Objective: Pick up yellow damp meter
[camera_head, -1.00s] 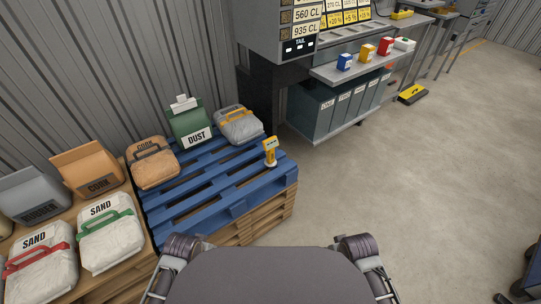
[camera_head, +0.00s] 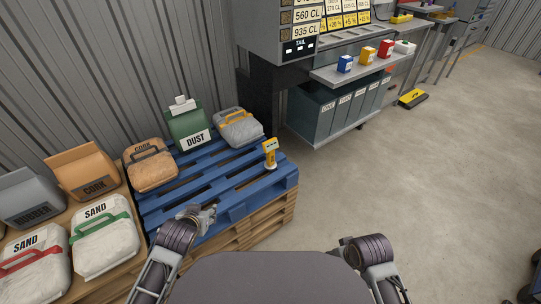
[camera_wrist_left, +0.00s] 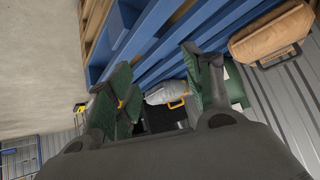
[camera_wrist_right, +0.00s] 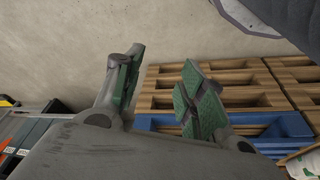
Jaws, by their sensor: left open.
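The yellow damp meter (camera_head: 270,153) stands upright on the right part of the blue pallet (camera_head: 232,193), near its right edge. My left gripper (camera_head: 205,216) is over the front edge of the pallet, left of the meter and nearer to me, apart from it. In the left wrist view it is open (camera_wrist_left: 160,88) and empty; a small yellow patch shows by one finger, and I cannot tell if it is the meter. My right gripper (camera_wrist_right: 165,78) is open and empty in the right wrist view, with the pallet stack beyond; its fingers are hidden in the head view.
A grey bag with a yellow strap (camera_head: 238,127), a green DUST container (camera_head: 190,130) and a brown CORK bag (camera_head: 150,168) stand along the pallet's back. SAND bags (camera_head: 106,240) fill the left. A shelf unit (camera_head: 330,112) stands behind right.

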